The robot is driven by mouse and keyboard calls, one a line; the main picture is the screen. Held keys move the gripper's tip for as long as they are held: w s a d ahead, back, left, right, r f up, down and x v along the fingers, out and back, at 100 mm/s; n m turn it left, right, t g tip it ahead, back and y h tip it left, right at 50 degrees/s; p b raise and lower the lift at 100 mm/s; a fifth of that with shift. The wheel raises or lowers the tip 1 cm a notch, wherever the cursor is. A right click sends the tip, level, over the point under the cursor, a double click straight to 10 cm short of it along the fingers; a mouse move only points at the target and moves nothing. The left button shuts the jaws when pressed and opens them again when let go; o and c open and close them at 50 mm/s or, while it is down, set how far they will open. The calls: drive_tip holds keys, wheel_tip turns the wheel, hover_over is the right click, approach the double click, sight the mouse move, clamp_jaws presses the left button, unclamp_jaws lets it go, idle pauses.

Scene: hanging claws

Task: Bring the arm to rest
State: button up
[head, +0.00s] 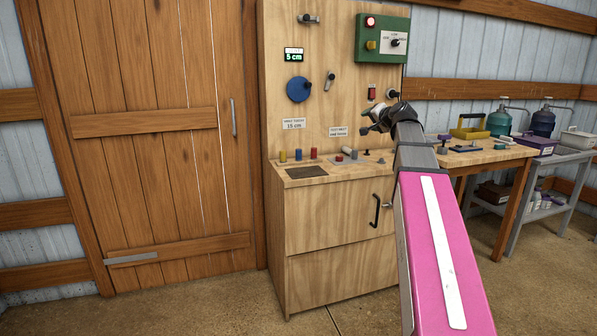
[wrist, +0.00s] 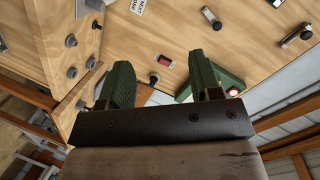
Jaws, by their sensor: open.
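My arm reaches from the lower right of the head view up toward the wooden control station. My gripper (head: 377,118) is in front of the station's right side, near its back panel (head: 330,100). In the wrist view my gripper (wrist: 163,84) shows two green ribbed fingers spread apart, with nothing between them. Beyond the fingers lie the panel face and a green control box (wrist: 228,82) with a lit red lamp. I cannot tell the exact gap between the fingertips and the panel.
The station's counter (head: 305,173) carries coloured pegs and knobs. A green switch box (head: 383,39) hangs on the panel's upper right. A workbench (head: 480,156) with tools and a grey cart (head: 570,155) stand at the right. A wooden door (head: 150,130) is at left. Floor at lower left is clear.

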drive_tip(key=s+a+f+n+g+h, duration=0.1)
drive_tip(key=s+a+f+g, duration=0.15)
drive_tip(key=f, duration=0.85)
drive_tip(key=s+a+f+n+g, duration=0.15)
drive_tip(key=s+f, duration=0.25)
drive_tip(key=f, duration=0.7)
drive_tip(key=s+a+f+n+g+h, duration=0.1)
drive_tip(key=s+a+f+g, duration=0.15)
drive_tip(key=f, duration=0.85)
drive_tip(key=s+a+f+n+g+h, duration=0.1)
drive_tip(key=s+f+n+g+h, duration=0.2)
drive_tip(key=s+f, duration=1.7)
drive_tip(key=f+g, duration=0.1)
drive_tip(key=g, duration=0.3)
drive_tip(key=shift+a+f+g, duration=0.2)
drive_tip(key=shift+a+g, duration=0.05)
drive_tip(key=shift+g, duration=0.1)
